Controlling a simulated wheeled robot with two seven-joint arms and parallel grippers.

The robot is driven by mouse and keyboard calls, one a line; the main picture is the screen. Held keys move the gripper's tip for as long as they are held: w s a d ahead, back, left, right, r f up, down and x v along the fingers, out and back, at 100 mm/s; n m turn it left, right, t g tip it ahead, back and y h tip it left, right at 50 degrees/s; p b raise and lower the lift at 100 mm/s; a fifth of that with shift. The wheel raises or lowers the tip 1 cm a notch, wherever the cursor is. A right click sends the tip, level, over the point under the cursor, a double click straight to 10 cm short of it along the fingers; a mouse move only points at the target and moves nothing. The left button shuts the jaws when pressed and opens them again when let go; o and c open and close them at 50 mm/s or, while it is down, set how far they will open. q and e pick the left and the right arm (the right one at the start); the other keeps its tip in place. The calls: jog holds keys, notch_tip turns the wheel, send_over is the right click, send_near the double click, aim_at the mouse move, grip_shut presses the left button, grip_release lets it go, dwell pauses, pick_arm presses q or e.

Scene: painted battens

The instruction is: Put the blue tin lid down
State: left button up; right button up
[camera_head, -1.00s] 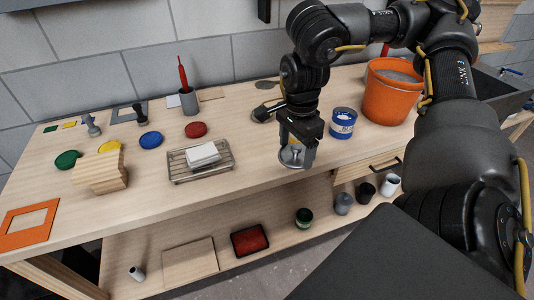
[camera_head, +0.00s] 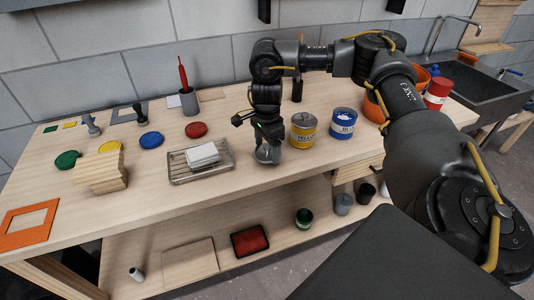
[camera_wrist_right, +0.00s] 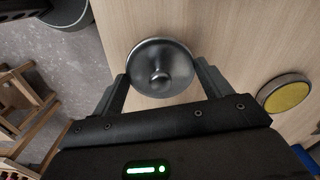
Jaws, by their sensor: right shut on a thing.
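A round grey metal lid with a knob (camera_wrist_right: 160,68) sits between the fingers of my right gripper (camera_wrist_right: 162,85), which is shut on it. In the head view the right gripper (camera_head: 267,152) holds it low by the table's front part, right of the wire rack. I cannot tell whether the lid touches the table. The blue tin (camera_head: 342,126) stands upright to the right, behind the yellow tin's right side. My left gripper is not in view.
The yellow tin (camera_head: 302,133) stands close right of my gripper; its yellow top (camera_wrist_right: 287,95) shows in the wrist view. A wire rack (camera_head: 188,175) with a white block is close left. Red (camera_head: 196,129) and blue (camera_head: 151,140) discs lie further left. An orange bucket (camera_head: 374,108) is at right.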

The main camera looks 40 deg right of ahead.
aim_at(267, 147)
jog(key=shift+f, duration=1.45)
jog(key=o, duration=0.9)
jog(key=shift+f, duration=0.15)
jog(key=shift+o, duration=0.2)
jog(key=shift+r, duration=0.35)
notch_tip(267, 147, up, 12)
jog(key=shift+f+p, duration=0.1)
jog(key=shift+p, duration=0.4)
